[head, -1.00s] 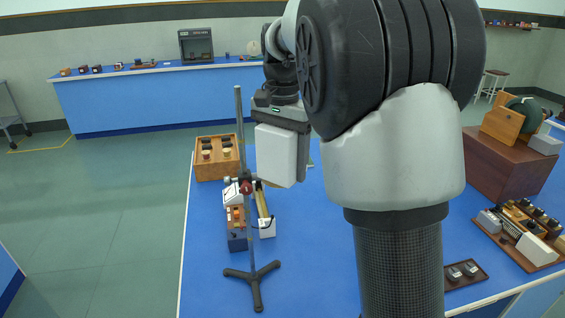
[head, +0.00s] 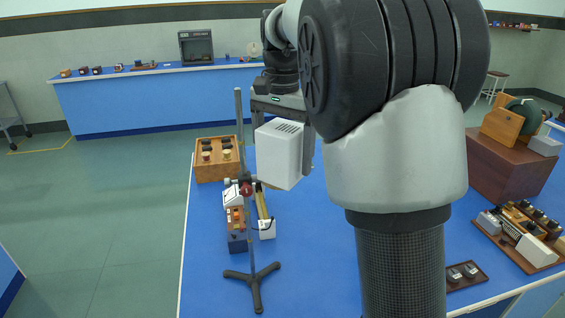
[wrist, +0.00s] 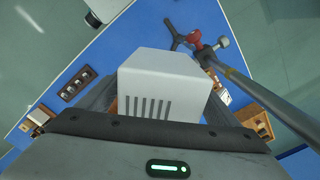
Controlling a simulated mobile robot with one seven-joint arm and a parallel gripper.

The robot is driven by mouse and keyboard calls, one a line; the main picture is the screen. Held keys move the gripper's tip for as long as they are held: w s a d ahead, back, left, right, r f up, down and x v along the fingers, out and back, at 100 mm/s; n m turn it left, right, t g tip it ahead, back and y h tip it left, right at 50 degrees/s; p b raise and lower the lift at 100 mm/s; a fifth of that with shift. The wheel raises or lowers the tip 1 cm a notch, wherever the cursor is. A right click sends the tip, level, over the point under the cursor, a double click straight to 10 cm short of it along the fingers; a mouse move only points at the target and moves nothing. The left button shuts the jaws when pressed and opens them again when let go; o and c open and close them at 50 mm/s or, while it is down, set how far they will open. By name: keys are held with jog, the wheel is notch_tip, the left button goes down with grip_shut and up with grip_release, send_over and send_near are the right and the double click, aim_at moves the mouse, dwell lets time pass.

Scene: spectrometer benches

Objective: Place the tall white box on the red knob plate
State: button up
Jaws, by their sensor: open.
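The tall white box (head: 279,154) with dark vent slots is upright between the fingers of my gripper (head: 284,140). The fingers are apart, one on each side of it. In the wrist view the box (wrist: 165,85) fills the middle between the fingers, its slotted face towards the camera. What lies under the box is hidden, and I cannot tell whether it rests on anything. A red knob (head: 246,188) shows on the clamp of a metal rod stand just left of the box. I cannot make out a red knob plate for certain.
The rod stand (head: 239,130) rises close to the left of my gripper. A wooden tray (head: 215,171) and small instruments (head: 237,220) stand around it. A brown plate with two dark knobs (head: 466,272) lies at the right. Blue bench (head: 310,260) in front is bare.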

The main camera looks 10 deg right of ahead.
aim_at(291, 125)
notch_tip(291, 125, up, 10)
jog(key=shift+f+p, duration=0.2)
jog(key=shift+p, duration=0.4)
jog(key=shift+w+d+r+t, duration=0.15)
jog(key=shift+d+r+t, duration=0.15)
jog(key=shift+d+r, duration=0.05)
jog(key=shift+d+r+n+h+b, duration=0.3)
jog(key=shift+d+r+n, duration=0.1)
jog(key=shift+d+r, duration=0.1)
jog(key=s, duration=0.1)
jog(key=s+d, duration=0.1)
jog(key=s+t, duration=0.1)
jog(key=shift+d+r+n, duration=0.3)
jog(key=shift+n, duration=0.1)
jog(key=s+a+f+n+t, duration=0.1)
jog(key=s+f+n+t, duration=0.1)
jog(key=s+f, duration=0.4)
jog(key=s+a+f+n+t, duration=0.1)
jog(key=s+f+n, duration=0.4)
jog(key=s, duration=1)
jog(key=shift+a+f+t+p, duration=0.3)
jog(key=shift+f+t, duration=0.2)
jog(key=shift+f, duration=0.05)
